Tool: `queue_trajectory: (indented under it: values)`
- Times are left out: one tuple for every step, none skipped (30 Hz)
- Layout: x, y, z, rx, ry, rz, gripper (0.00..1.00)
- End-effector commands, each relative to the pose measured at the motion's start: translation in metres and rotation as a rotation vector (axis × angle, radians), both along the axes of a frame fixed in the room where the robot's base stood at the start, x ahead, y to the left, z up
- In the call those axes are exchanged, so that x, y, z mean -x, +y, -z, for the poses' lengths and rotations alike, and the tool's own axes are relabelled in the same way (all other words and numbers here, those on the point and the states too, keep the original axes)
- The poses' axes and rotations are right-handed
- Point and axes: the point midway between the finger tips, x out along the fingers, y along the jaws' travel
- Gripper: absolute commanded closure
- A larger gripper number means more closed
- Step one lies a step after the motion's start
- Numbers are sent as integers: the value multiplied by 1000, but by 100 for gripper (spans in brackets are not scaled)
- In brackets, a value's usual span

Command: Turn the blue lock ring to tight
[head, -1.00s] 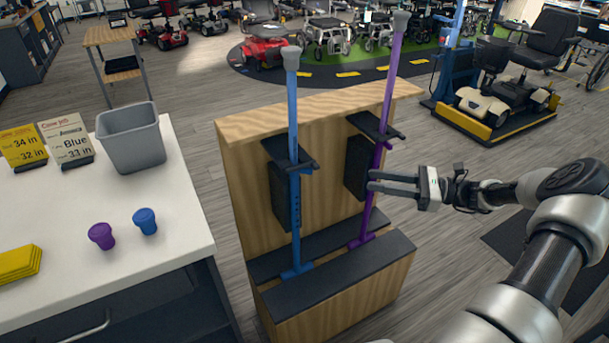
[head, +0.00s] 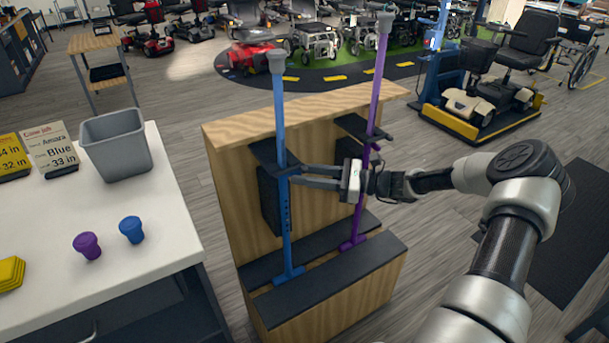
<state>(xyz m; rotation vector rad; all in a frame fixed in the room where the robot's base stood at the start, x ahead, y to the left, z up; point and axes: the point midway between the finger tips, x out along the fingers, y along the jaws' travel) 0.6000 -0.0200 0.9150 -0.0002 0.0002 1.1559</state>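The blue cane (head: 281,120) stands upright in a wooden stand (head: 235,160), passing through a dark holder (head: 268,152) on its left side. Its blue lock ring is too small to make out clearly and seems to be at or near the holder, by my fingertips. My gripper (head: 294,175) reaches in from the right, in front of the purple cane, with its fingertips at the blue shaft just below the holder. The two fingers show a gap between them. I cannot tell whether they touch the shaft or the ring.
A purple cane (head: 375,90) stands right of the blue one, close behind my gripper.

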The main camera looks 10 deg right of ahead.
Motion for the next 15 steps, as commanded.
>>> queue_trajectory:
  values:
    - [-1, 2, 0, 0, 0, 0, 69]
    - [-1, 2, 0, 0, 0, 0, 69]
    - [-1, 3, 0, 0, 0, 0, 69]
    - [-1, 3, 0, 0, 0, 0, 69]
    - [-1, 3, 0, 0, 0, 0, 69]
    - [-1, 3, 0, 0, 0, 0, 69]
    - [-1, 3, 0, 0, 0, 0, 69]
    - [-1, 3, 0, 0, 0, 0, 69]
    - [-1, 3, 0, 0, 0, 0, 69]
    - [-1, 3, 0, 0, 0, 0, 72]
    - [-1, 3, 0, 0, 0, 0, 77]
    - [-1, 3, 0, 0, 0, 0, 84]
    - [-1, 3, 0, 0, 0, 0, 89]
    - [-1, 3, 0, 0, 0, 0, 94]
    - [-1, 3, 0, 0, 0, 0, 100]
